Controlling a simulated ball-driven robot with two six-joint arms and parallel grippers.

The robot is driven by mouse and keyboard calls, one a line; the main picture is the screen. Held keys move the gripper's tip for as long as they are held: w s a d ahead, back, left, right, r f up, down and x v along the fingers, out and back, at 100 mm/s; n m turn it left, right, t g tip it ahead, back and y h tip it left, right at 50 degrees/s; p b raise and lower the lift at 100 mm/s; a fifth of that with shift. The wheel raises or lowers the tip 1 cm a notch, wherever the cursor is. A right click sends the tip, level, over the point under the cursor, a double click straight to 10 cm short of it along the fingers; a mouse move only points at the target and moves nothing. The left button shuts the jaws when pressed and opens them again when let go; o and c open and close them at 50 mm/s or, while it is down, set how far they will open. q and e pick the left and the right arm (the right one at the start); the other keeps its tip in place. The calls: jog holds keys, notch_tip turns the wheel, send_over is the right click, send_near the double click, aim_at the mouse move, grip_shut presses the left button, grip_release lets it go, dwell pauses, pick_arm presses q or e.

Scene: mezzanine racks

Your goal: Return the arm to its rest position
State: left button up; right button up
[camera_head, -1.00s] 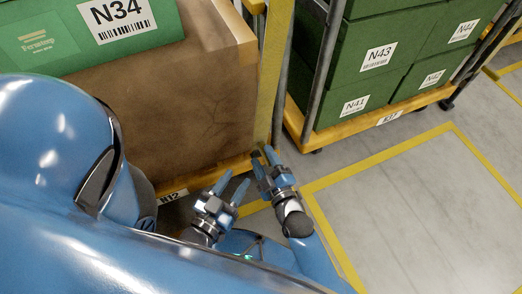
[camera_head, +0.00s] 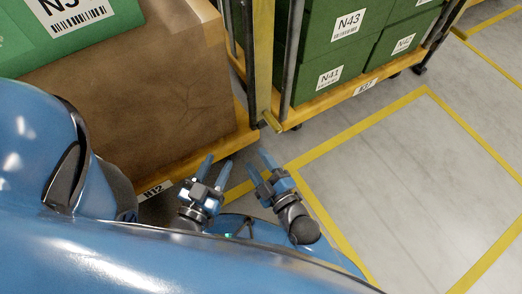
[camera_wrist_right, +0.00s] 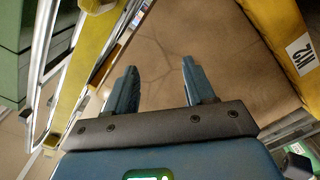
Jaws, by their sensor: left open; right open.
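My left gripper (camera_head: 212,172) is open and empty at the lower middle of the head view, below the brown box. My right gripper (camera_head: 258,165) is open and empty just to its right, above the floor by the yellow line. In the right wrist view the two blue fingers of my right gripper (camera_wrist_right: 158,82) stand apart with nothing between them. Behind them is a brown cracked-looking surface. My blue body covers the lower left of the head view and hides what lies behind it.
A large brown box (camera_head: 165,95) stands on the shelf labelled N12 (camera_head: 155,189), close to my grippers. A yellow post (camera_head: 263,60) rises beside it. Green boxes (camera_head: 330,75) sit on a yellow-edged cart (camera_head: 335,97). Clear floor (camera_head: 410,180) lies to the right.

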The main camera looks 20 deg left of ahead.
jog(key=w+d+r+m+t+h+p, duration=0.1)
jog(key=d+r+m+t+h+p, duration=0.2)
jog(key=d, duration=0.6)
jog(key=w+d+r+m+t+h+p, duration=0.1)
jog(key=d+r+m+t+h+p, duration=0.15)
jog(key=d+m, duration=0.55)
jog(key=s+d+r+m+t+h+p, duration=0.1)
jog(key=s+d+r+m+h+p, duration=0.4)
jog(key=d, duration=0.4)
jog(key=s+d+r+m+h+p, duration=0.3)
jog(key=s+d+r+m+h, duration=0.1)
jog(key=d+r, duration=0.4)
notch_tip(320, 180, up, 36)
jog(key=p, duration=3.7)
jog(key=shift+d, duration=0.3)
jog(key=shift+r, duration=0.1)
jog(key=shift+c, duration=0.5)
